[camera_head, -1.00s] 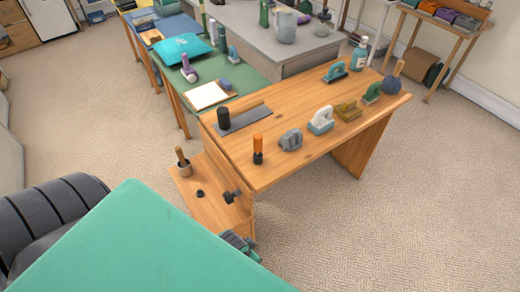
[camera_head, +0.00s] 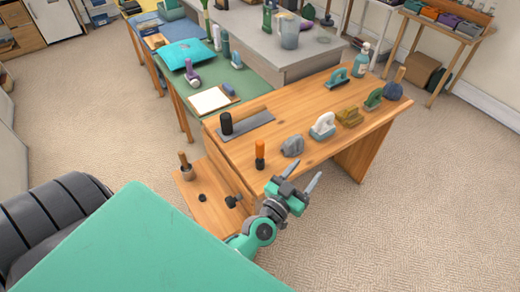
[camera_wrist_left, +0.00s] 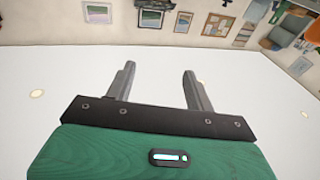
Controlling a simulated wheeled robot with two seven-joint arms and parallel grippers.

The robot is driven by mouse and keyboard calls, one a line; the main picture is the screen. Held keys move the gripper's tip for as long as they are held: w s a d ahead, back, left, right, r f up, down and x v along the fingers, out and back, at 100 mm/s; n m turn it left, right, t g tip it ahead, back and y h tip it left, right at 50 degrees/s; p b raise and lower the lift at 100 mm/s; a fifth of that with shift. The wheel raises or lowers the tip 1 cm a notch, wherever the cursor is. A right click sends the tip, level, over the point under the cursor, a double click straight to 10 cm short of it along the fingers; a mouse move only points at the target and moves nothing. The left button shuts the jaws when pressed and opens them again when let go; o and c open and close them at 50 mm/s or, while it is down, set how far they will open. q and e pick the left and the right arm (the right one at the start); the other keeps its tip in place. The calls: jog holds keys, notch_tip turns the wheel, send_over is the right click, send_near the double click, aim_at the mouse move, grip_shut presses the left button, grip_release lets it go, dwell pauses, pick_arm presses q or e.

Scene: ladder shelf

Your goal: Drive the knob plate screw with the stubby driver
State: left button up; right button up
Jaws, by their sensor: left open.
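An orange-handled driver with a dark lower end (camera_head: 260,153) stands upright near the front left edge of the wooden top. A flat grey plate (camera_head: 255,121) lies behind it, with a black cylindrical knob (camera_head: 226,124) at its left end. I cannot make out a screw on the plate. My left gripper (camera_head: 299,170) is open and empty, to the right of the driver and in front of the top's near edge. Its two spread fingers also show in the left wrist view (camera_wrist_left: 158,70), with nothing between them. My right gripper is not in view.
A grey block (camera_head: 292,146), a white-handled tool (camera_head: 323,126) and other handled tools line the wooden top (camera_head: 300,100). A lower wooden step (camera_head: 212,215) holds a wooden-handled item in a cup (camera_head: 187,172) and a black knob (camera_head: 233,201). Carpet is free at right.

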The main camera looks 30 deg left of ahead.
pick_arm(q)
jog(key=w+a+f+n+g+y, duration=0.1)
jog(key=a+f+n+y, duration=0.2)
jog(key=a+n+y, duration=0.5)
jog(key=n+g+y, duration=0.2)
jog(key=g+y, duration=0.4)
jog(key=y, duration=0.1)
send_near(259, 141)
jog(key=p+x, duration=0.1)
jog(key=x, duration=0.2)
jog(key=f+x, duration=0.1)
jog(key=x, duration=0.2)
jog(key=shift+a+f+p, duration=0.15)
jog(key=shift+f+p, duration=0.05)
jog(key=shift+p, duration=0.15)
jog(key=shift+w+a, duration=0.2)
jog(key=shift+w, duration=0.1)
jog(key=p+x, duration=0.1)
jog(key=x, duration=0.2)
jog(key=shift+w+a+f, duration=0.1)
jog(key=shift+w, duration=0.25)
jog(key=shift+w+a+f, duration=0.15)
jog(key=shift+w+a, duration=0.2)
jog(key=c, duration=1.1)
jog(key=shift+o, duration=0.2)
